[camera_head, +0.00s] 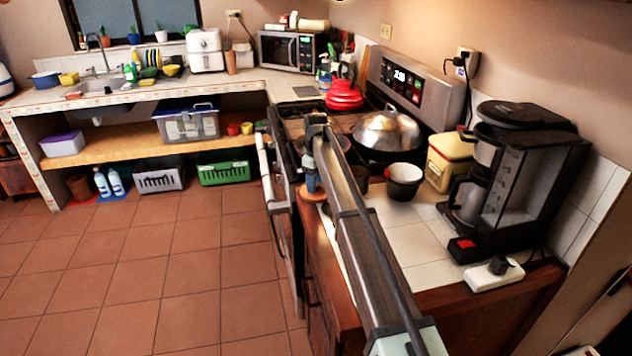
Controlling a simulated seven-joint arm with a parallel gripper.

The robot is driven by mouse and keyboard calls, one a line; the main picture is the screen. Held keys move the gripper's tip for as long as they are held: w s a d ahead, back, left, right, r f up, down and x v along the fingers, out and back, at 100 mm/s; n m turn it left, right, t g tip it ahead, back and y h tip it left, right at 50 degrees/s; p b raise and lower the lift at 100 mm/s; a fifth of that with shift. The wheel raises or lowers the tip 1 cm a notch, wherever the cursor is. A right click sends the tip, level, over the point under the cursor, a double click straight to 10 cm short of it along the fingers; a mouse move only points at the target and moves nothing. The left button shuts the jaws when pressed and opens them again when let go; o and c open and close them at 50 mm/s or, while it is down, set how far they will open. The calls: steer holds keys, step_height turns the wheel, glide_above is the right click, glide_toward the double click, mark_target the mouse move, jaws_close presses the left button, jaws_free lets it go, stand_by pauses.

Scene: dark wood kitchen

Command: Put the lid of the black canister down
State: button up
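A dark canister (403,184) with an open top and a pale inside stands on the tiled counter right of my arm. A round, orange-brown disc that looks like its lid (318,196) is at the lower end of my gripper (311,186), near the counter's left edge. The disc appears held, with its left side out past the edge. My fingers are small and partly hidden, and my own arm link covers the disc's right side. I cannot see how far the disc is above the counter.
A domed metal pot lid (387,130) covers a pan on the stove behind the canister. A cream container (450,160) and a black coffee maker (515,175) stand to the right. A power strip (494,275) lies in front. Bare counter tiles (408,240) lie before the canister.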

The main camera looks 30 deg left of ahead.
steer(key=shift+o, duration=0.2)
steer(key=shift+r, duration=0.15)
step_height(320, 180, up, 12)
stand_by(0.5)
stand_by(0.5)
